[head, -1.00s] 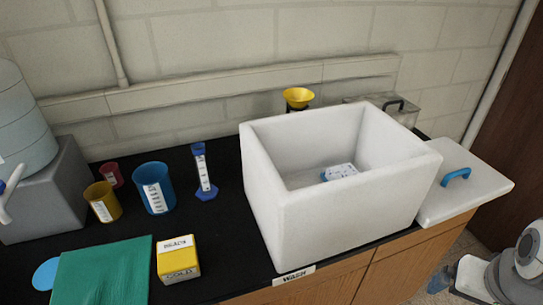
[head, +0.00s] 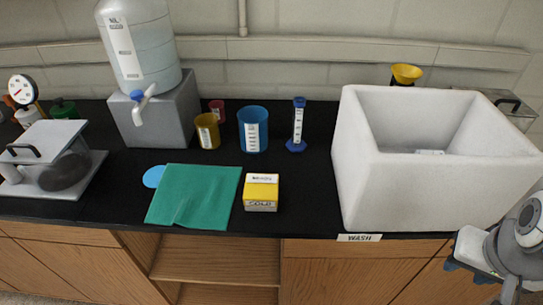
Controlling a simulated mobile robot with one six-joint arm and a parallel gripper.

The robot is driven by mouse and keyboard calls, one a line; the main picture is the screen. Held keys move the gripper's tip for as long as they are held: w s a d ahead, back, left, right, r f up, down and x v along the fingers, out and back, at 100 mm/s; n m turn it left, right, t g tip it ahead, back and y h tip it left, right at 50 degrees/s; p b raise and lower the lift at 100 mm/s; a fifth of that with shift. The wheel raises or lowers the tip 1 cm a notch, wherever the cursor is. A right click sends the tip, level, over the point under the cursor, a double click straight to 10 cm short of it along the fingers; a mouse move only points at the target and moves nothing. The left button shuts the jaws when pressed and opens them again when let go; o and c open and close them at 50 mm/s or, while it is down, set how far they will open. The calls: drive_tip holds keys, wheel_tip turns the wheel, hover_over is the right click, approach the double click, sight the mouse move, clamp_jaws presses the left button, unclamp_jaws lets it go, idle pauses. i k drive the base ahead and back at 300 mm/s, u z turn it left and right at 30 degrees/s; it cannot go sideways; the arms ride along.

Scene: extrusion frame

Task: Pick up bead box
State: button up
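A small yellow box (head: 261,192) with a white label on top and dark lettering on its front stands upright on the black counter, just right of a green cloth. It looks like the bead box. The end of my arm with my gripper (head: 468,271) is at the lower right, in front of the counter and well to the right of the yellow box, apart from it. The fingers are small and partly hidden, so their opening does not show.
A large white foam bin (head: 445,185) with a small item inside fills the right. A blue beaker (head: 253,131), yellow beaker (head: 207,131) and blue-based cylinder (head: 298,127) stand behind the box. A green cloth (head: 194,196) lies left. An open shelf (head: 215,262) is below.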

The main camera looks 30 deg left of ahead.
sight(260, 192)
drive_tip(key=u, duration=1.65)
drive_tip(key=k, duration=0.8)
drive_tip(key=z, duration=0.05)
drive_tip(key=i, duration=0.8)
drive_tip(key=u, duration=0.15)
drive_tip(key=k, duration=0.65)
drive_tip(key=u, duration=0.25)
drive_tip(key=i, duration=0.7)
drive_tip(key=u, duration=0.05)
